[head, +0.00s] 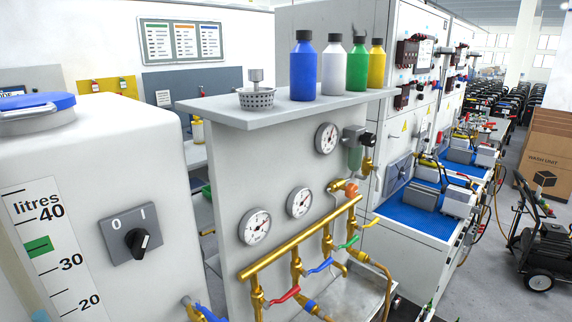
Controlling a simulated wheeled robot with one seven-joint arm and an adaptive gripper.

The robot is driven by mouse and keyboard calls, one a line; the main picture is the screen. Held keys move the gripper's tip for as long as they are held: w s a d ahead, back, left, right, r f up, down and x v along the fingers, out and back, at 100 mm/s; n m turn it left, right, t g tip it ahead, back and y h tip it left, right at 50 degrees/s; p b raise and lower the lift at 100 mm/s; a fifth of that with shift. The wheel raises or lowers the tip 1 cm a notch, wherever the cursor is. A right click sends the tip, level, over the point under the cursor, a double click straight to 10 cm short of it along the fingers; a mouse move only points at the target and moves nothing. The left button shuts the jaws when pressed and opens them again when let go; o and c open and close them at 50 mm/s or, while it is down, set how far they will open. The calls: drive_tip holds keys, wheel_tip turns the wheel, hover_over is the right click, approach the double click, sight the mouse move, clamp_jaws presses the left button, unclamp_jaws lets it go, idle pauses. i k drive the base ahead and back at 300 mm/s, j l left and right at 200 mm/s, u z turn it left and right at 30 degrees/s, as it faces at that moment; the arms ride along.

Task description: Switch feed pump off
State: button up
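A black rotary switch knob (138,241) sits on a grey plate (118,250) on the front of the white tank (120,170). The plate is marked "0" at upper left and "I" at upper right. The knob's white mark is at its upper right, on the side of the "I". No label naming the feed pump is readable on the plate. My gripper is not in view, and nothing covers the knob.
Right of the tank stands a grey panel with round gauges (255,226), a brass manifold (300,240) and coloured valve levers. Several bottles stand on its shelf (225,108). A blue valve handle (210,313) juts out low beside the tank. Open floor (485,285) lies at right.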

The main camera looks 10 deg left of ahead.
sight(137, 238)
drive_tip(key=u, duration=1.7)
